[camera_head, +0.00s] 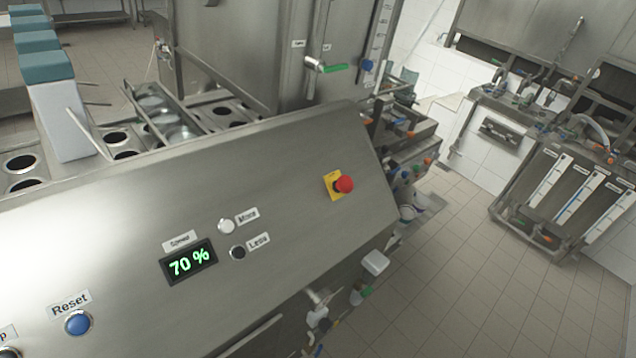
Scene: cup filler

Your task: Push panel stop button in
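The slanted steel control panel (300,225) fills the lower left of the head camera view. At its bottom left corner a dark round button (9,352) is mostly cut off by the picture edge. The label above it (4,335) shows only a final "p". On the panel's right part a red mushroom button (344,184) stands out from a yellow plate (332,188). My gripper is not in view, so its distance from the buttons cannot be seen.
The panel also has a blue Reset button (78,323), a 70 % speed display (189,262), a white More button (226,226) and a dark Less button (238,252). Round cup holders (22,163) lie behind it. Tiled floor (470,270) is clear at right, before a rack (575,205).

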